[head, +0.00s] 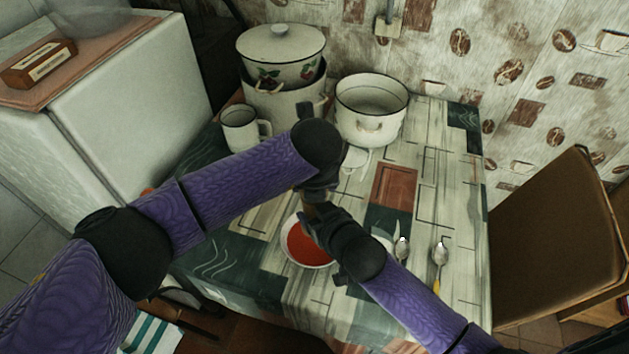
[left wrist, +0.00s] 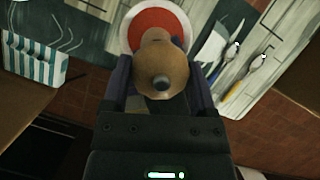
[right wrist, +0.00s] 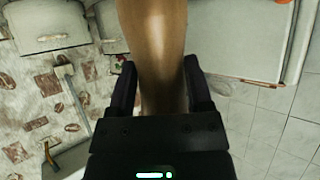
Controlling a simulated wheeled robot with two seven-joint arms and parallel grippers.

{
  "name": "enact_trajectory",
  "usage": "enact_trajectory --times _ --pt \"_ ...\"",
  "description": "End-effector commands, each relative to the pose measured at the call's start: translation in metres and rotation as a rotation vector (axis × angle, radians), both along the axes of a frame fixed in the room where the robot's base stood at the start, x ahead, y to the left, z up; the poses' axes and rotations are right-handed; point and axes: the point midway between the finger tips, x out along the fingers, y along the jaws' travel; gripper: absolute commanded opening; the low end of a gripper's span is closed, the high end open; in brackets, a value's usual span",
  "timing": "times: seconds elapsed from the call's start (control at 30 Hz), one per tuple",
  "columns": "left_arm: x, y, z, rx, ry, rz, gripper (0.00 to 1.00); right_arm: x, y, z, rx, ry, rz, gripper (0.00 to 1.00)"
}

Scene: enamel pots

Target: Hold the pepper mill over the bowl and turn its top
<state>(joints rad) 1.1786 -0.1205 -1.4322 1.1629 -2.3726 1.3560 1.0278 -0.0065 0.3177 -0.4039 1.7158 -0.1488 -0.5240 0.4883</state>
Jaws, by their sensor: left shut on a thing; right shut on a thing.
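The bowl (head: 297,252) with red contents stands near the table's front edge. It also shows in the left wrist view (left wrist: 129,30), behind the mill. The wooden pepper mill (head: 309,212) is mostly hidden by my grippers in the head view, above the bowl. My left gripper (head: 318,190) is shut on the mill's top (left wrist: 158,62), seen from above with its dark knob. My right gripper (head: 318,222) is shut on the mill's body (right wrist: 155,50), lower down. The mill's lower end is not clear in the head view.
Spoons (head: 402,250) and a napkin lie right of the bowl. A white pot (head: 371,105), a lidded pot (head: 281,55) and a mug (head: 240,128) stand at the back of the table (head: 440,170). A chair (head: 560,235) stands at the right, a fridge (head: 130,90) at the left.

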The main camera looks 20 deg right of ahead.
Motion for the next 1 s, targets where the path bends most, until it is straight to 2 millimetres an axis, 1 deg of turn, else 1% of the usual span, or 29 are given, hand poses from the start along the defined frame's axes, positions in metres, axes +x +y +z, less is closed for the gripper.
enact_trajectory --times 0.23,0.5,0.7,1.0 --pt "0.0007 0.0007 0.0005 0.000 -0.002 -0.171 0.16 -0.0002 0.0000 -0.0004 0.000 0.001 0.000 0.00" --pt "0.0009 0.0010 0.0006 0.000 -0.003 -0.289 0.16 -0.0002 -0.0001 -0.0004 0.000 0.001 0.000 0.00" --pt "0.0006 0.0010 0.0006 -0.001 -0.003 -0.326 0.16 -0.0002 -0.0001 -0.0004 0.000 0.002 0.000 0.00" --pt "0.0006 0.0008 0.0006 -0.001 -0.003 -0.334 0.16 -0.0002 -0.0002 -0.0005 -0.001 0.002 -0.001 0.00"
